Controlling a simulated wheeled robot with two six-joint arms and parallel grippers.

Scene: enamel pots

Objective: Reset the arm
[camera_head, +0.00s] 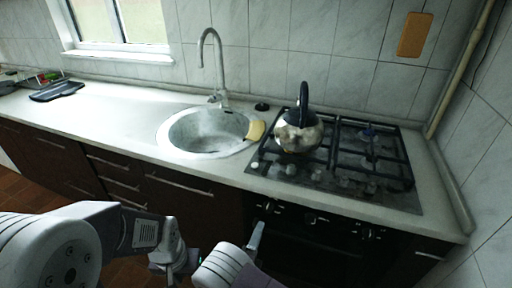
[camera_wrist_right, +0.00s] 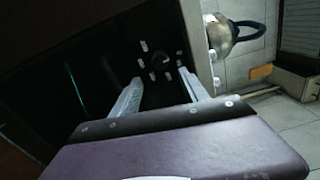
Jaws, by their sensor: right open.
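My left arm (camera_head: 65,245) comes in from the lower left of the head view, in front of the dark cabinets. Its gripper (camera_head: 176,258) is low and away from the counter; its jaw gap is not clear. My right gripper (camera_head: 257,240) is at the bottom middle, in front of the oven and below the counter edge. In the right wrist view (camera_wrist_right: 158,92) its two fingers are apart with nothing between them. A shiny kettle (camera_head: 298,136) with a dark handle stands on the gas stove (camera_head: 395,190); it also shows in the right wrist view (camera_wrist_right: 222,36).
A round sink (camera_head: 177,137) with a tall faucet (camera_head: 219,70) is left of the stove. A yellowish item (camera_head: 256,130) rests at its rim. A dark tray (camera_head: 57,91) lies at the far left. The counter (camera_head: 120,112) between is clear. Oven knobs (camera_wrist_right: 153,76) face my right gripper.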

